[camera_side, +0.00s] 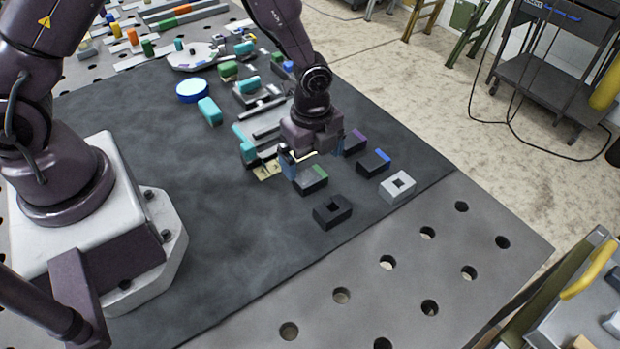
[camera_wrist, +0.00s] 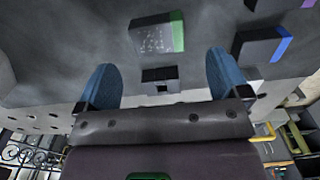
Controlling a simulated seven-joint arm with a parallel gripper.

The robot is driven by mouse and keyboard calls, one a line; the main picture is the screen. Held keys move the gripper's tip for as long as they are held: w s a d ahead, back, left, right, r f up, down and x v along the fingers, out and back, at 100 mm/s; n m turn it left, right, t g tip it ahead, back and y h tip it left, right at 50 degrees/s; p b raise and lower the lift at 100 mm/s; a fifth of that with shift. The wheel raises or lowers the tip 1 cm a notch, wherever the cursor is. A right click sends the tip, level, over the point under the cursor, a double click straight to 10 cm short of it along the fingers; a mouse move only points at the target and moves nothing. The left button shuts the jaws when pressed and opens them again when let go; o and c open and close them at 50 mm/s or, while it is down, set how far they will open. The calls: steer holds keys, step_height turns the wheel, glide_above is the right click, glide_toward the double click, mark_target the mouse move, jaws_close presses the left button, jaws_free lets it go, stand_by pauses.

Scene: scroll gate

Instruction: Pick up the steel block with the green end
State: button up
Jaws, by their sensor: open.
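The dark steel block with the green end (camera_side: 311,180) lies on the dark mat in the side view, just below my gripper (camera_side: 317,157). In the wrist view the same block (camera_wrist: 156,35) lies ahead of my gripper (camera_wrist: 165,80), its green end to the right.
A blue-ended block (camera_side: 373,163) and a purple-ended block (camera_side: 353,142) lie to the right. A dark square block with a hole (camera_side: 332,211) and a light one (camera_side: 397,186) lie nearer the mat's edge. Several teal parts sit to the left. The mat's front left is clear.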

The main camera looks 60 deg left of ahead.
mark_target(310, 176)
step_height(310, 176, down, 5)
steer(key=shift+s+a, duration=0.1)
steer(key=shift+a, duration=0.05)
steer(key=c, duration=1.3)
steer(key=shift+r, duration=0.2)
